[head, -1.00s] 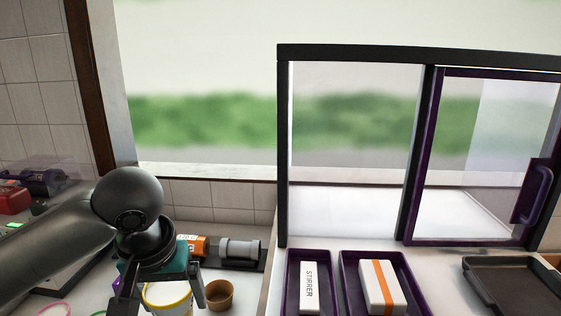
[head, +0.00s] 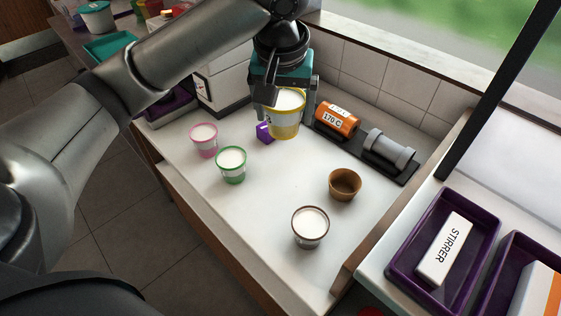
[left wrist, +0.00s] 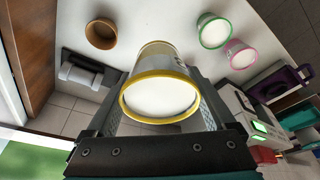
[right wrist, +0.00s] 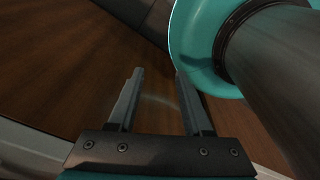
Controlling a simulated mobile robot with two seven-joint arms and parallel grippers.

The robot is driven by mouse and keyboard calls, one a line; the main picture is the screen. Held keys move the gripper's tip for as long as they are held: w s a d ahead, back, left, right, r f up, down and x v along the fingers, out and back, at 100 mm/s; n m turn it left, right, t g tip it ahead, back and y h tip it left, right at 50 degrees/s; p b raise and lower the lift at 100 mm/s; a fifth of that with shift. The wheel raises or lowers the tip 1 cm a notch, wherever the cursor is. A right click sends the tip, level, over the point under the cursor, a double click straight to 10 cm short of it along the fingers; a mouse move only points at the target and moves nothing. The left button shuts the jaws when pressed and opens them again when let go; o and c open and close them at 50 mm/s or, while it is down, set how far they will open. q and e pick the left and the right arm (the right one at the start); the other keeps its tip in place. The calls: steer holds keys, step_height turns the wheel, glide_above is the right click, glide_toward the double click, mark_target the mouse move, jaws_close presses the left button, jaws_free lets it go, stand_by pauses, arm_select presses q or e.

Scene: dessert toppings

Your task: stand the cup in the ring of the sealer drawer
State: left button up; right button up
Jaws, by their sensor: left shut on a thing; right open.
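My left gripper (head: 288,104) is shut on a white cup with a yellow rim (head: 284,124), one finger on each side. In the left wrist view the cup (left wrist: 158,98) sits between the fingers, its pale top facing the camera. It seems held above the counter; the exact gap is unclear. The sealer is a white machine (head: 222,92) behind my left arm. Its purple drawer (head: 166,109) shows at the left, partly hidden by that arm; I cannot make out the ring. The drawer also shows in the left wrist view (left wrist: 280,86). My right gripper (right wrist: 158,74) is open and empty.
Pink-rimmed (head: 204,140), green-rimmed (head: 231,165) and brown-rimmed (head: 310,227) cups stand on the counter. A purple block (head: 264,132), a brown bowl (head: 345,184) and an orange cylinder on a black base (head: 337,119) are near. A teal ring-shaped part (right wrist: 195,45) is beside my right gripper.

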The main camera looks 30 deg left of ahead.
arm_select(q)
steer(key=shift+w+a, duration=0.25)
steer(key=shift+w, duration=0.05)
step_height(320, 180, down, 15)
steer(key=b, duration=0.4)
steer(key=shift+s+a+b, duration=0.1)
steer(key=shift+a+b, duration=0.05)
steer(key=shift+b, duration=0.15)
step_height(320, 180, down, 5)
steer(key=shift+b, duration=0.7)
arm_select(e)
step_height(320, 180, down, 6)
steer(key=s, duration=0.1)
steer(key=shift+d, duration=0.15)
steer(key=shift+s, duration=0.1)
